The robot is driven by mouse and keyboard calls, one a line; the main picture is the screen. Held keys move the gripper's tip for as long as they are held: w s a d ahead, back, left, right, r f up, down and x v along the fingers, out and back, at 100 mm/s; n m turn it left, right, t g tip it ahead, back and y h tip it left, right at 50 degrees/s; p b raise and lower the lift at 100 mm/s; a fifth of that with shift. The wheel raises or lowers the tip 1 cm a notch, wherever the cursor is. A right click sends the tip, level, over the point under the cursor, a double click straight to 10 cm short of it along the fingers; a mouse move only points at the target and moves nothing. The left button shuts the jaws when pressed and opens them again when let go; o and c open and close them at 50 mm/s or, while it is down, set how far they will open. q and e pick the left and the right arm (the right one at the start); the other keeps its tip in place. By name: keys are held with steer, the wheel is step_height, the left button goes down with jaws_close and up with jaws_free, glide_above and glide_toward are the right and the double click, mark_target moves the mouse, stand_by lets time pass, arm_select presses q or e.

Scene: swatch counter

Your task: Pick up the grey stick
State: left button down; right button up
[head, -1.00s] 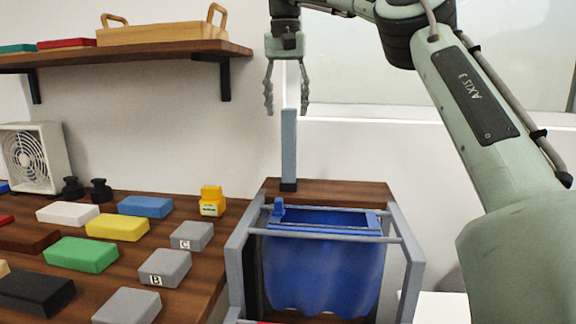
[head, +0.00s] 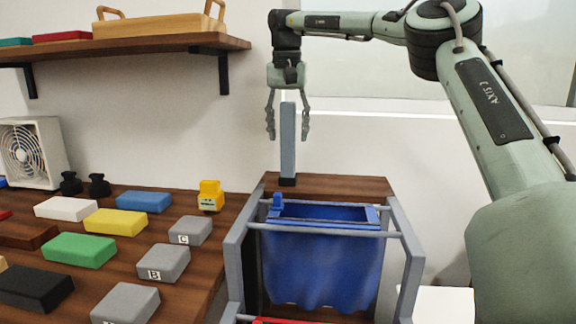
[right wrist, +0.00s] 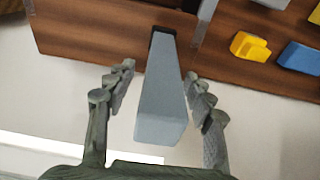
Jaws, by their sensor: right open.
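The grey stick (head: 288,140) stands upright in a small black base on the wooden surface behind the blue bag. My right gripper (head: 288,136) is open, pointing down, with its fingers on either side of the stick's upper part. In the right wrist view the stick (right wrist: 162,100) shows between the two spread fingers (right wrist: 160,92), with a gap visible on each side. The stick's lower end and black base (right wrist: 163,32) show at the far end in that view. My left gripper is not in view.
A blue bag (head: 320,262) hangs in a grey frame (head: 410,260) in front of the stick. The counter at left holds coloured blocks, a yellow object (head: 210,196) and a fan (head: 32,152). A wall shelf (head: 130,47) with a tray is at upper left.

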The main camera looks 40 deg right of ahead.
jaws_close()
steer(key=shift+r, duration=0.1)
stand_by(0.4)
